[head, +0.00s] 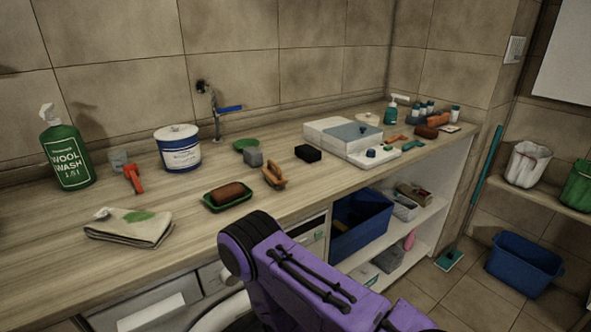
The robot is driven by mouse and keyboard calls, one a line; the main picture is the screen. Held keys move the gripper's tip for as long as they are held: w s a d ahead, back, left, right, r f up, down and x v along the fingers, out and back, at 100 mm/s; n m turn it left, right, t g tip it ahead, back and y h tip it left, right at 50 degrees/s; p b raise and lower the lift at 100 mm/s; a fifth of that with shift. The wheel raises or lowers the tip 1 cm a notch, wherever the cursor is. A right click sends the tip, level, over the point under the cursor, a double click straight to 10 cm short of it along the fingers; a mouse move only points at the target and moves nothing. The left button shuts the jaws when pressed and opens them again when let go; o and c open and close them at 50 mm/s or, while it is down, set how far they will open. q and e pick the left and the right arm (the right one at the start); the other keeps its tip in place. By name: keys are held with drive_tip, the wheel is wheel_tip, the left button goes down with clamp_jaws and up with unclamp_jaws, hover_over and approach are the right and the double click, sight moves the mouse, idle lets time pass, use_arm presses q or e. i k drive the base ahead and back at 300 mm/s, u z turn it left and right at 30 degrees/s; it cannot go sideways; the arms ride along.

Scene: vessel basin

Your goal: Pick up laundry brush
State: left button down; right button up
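A small brush with an orange-brown wooden body (273,177) lies on the wooden counter near its front edge, right of centre. It looks like the laundry brush, though other brush-like items are on the counter. A brown oblong block (229,193) lies in a green dish just left of it; I cannot tell if it is soap or a brush. One purple arm of mine reaches up from the bottom edge, in front of the counter and below the brush. No fingers of either gripper are visible.
The counter (200,230) holds a green wool wash bottle (66,150), white-blue tub (178,150), red-handled tool (133,177), folded cloth (130,227), black block (308,153) and white tray unit (345,136). Below are a blue bin (362,222) and shelves. A mop (485,190) stands right.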

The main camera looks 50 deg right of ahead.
sight(272, 175)
drive_tip(key=z, duration=1.4)
